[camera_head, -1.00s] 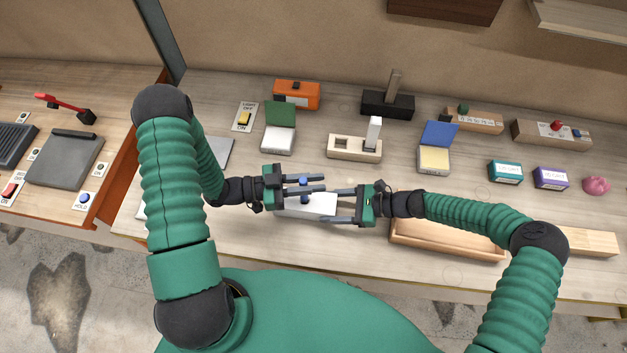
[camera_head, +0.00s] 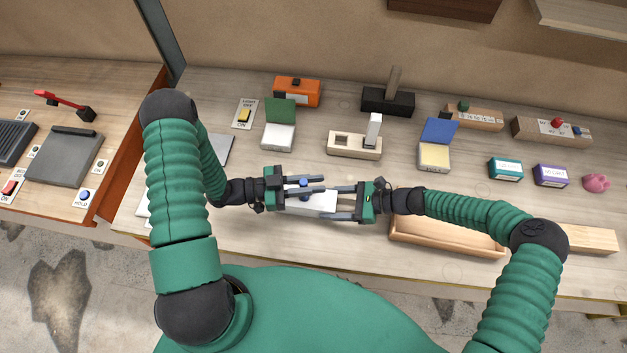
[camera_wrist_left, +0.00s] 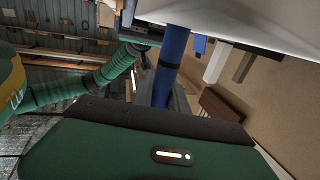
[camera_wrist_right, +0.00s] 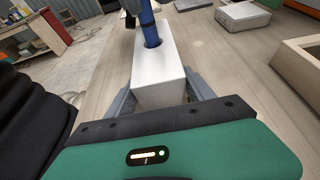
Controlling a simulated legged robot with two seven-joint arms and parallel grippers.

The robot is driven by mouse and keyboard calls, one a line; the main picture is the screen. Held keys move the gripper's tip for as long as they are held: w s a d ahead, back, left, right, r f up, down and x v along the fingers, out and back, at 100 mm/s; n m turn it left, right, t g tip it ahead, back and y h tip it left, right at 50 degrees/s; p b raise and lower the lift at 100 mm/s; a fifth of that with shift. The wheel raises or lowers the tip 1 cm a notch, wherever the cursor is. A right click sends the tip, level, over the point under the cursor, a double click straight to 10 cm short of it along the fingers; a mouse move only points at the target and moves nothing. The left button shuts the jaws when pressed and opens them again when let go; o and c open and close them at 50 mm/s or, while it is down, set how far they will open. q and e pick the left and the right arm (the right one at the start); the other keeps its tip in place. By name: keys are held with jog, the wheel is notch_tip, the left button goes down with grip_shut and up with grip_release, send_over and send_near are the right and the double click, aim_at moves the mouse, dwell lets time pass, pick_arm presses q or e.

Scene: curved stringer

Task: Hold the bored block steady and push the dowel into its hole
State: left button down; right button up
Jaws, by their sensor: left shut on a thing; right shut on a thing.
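The bored block is white and oblong; it lies at the bench's near middle in the head view (camera_head: 318,203) and fills the middle of the right wrist view (camera_wrist_right: 160,72). My right gripper (camera_head: 346,204) is shut on its right end, one finger along each long side. The blue dowel stands upright at the block's left part; it shows in the right wrist view (camera_wrist_right: 149,25), its lower end at the hole in the top face. A dark band rings the dowel in the left wrist view (camera_wrist_left: 172,55). My left gripper (camera_head: 312,186) is shut on the dowel. The depth inside the hole is hidden.
An open wooden tray (camera_head: 447,240) lies close right of my right gripper. Behind stand a wooden holder with a white peg (camera_head: 354,148), a green-lidded box (camera_head: 279,137) and a yellow-topped box (camera_head: 433,158). The bench in front of the block is clear.

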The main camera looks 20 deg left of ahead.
pick_arm(q)
jog(key=shift+f, duration=1.45)
jog(key=c, duration=1.2)
grip_release()
jog(key=shift+c, duration=0.2)
jog(key=v, duration=1.2)
jog(key=shift+f, duration=0.15)
pick_arm(e)
jog(key=o, duration=1.7)
